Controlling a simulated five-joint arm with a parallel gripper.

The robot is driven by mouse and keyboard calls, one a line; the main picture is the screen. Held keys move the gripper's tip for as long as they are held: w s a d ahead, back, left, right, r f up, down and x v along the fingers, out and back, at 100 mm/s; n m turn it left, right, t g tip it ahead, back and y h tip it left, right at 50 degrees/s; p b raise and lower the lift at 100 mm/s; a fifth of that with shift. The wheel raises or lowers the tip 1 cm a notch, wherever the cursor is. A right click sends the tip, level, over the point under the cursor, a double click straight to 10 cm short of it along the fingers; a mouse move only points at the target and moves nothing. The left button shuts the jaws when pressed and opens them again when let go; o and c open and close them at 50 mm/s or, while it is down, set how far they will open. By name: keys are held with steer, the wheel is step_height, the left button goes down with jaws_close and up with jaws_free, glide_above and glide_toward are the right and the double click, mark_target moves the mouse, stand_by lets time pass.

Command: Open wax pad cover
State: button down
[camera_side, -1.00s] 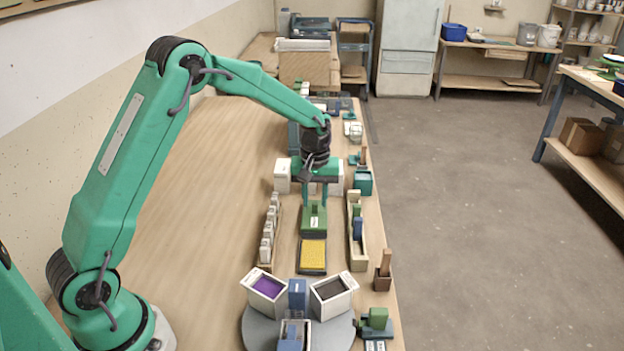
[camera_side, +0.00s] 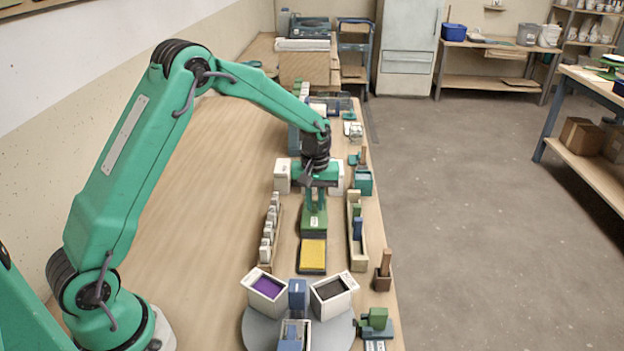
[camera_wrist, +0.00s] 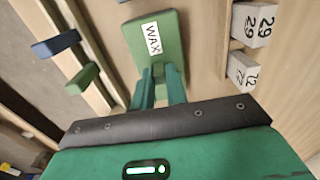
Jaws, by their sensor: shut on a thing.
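The wax pad cover (camera_side: 314,223) is a green block with a white WAX label, flat on the table under my gripper. The cover also shows in the wrist view (camera_wrist: 168,24). My gripper (camera_side: 315,203) points down over the cover, and in the wrist view its green fingers (camera_wrist: 159,82) are shut on a small green grip on the cover's near part. The fingers hide most of that grip. A yellow pad (camera_side: 313,252) in a dark base lies bare just in front of the cover in the side view.
A rack of white numbered blocks (camera_side: 269,233) stands left of the cover, and a wooden tray (camera_side: 356,255) with blue and green blocks stands right. A grey turntable (camera_side: 257,328) with purple and dark-filled boxes is in front. The table's left side is clear.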

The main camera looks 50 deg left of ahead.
steer(key=shift+w+a, duration=2.4)
steer(key=c, duration=1.5)
jaws_free()
steer(key=shift+r, duration=0.15)
step_height(320, 180, up, 7)
steer(key=shift+f, duration=0.15)
steer(key=shift+s+d, duration=0.1)
